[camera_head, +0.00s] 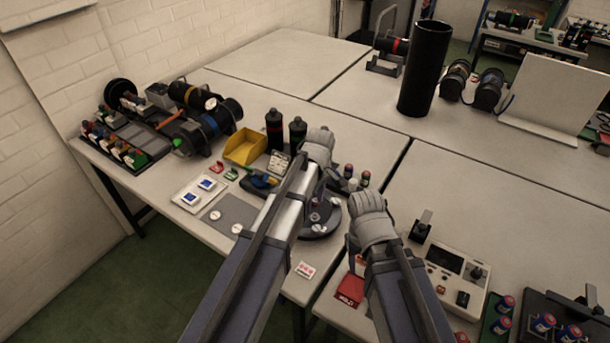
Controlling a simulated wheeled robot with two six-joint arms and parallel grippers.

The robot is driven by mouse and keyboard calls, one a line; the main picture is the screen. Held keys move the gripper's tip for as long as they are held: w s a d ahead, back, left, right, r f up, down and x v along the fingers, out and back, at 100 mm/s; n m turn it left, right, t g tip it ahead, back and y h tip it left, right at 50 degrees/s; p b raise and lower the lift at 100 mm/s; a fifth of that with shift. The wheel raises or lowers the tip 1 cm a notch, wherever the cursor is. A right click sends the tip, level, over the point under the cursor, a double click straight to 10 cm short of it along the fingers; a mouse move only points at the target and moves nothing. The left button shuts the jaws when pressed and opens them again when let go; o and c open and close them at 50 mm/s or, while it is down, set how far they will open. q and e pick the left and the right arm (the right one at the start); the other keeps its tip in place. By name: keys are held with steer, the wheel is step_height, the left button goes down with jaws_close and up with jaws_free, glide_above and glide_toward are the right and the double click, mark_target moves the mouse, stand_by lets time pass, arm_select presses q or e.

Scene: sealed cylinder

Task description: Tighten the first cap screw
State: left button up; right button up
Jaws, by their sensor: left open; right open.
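A round dark fixture (330,228) stands near the front of the middle table, with small pale discs on its top. It is partly hidden behind my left arm. I cannot pick out a single cap screw at this size. My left gripper (321,134) is open, beyond the fixture and near two dark bottles. My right gripper (366,200) is open, to the right of the fixture and apart from it. I see nothing held in either gripper. A blue and black tool (259,181) lies left of my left arm, with its right end close to the arm.
A yellow bin (244,147) and dark bottles (274,130) stand behind. Small red-capped containers (364,179) stand between the grippers. A tall black cylinder (425,70) stands on the back table.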

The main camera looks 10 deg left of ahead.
arm_select(q)
steer(key=w+a+r+n, duration=0.1)
steer(key=w+n, duration=0.2)
steer(key=w+a+r+n+p, duration=0.1)
steer(key=w+a+n, duration=0.1)
steer(key=w+n, duration=0.1)
steer(key=w+a+r+n+p, duration=0.1)
steer(key=w+a+n, duration=0.1)
steer(key=w, duration=0.3)
steer(key=shift+r+n, duration=0.1)
steer(key=shift+n, duration=0.7)
steer(key=shift+w+a+n, duration=0.2)
steer(key=shift+n, duration=0.1)
arm_select(e)
step_height(320, 180, up, 3)
steer(key=shift+r, duration=0.1)
arm_select(q)
step_height(320, 180, down, 8)
steer(key=b, duration=0.7)
arm_select(e)
step_height(320, 180, down, 8)
steer(key=shift+r, duration=0.1)
arm_select(q)
steer(key=shift+r, duration=0.1)
jaws_close()
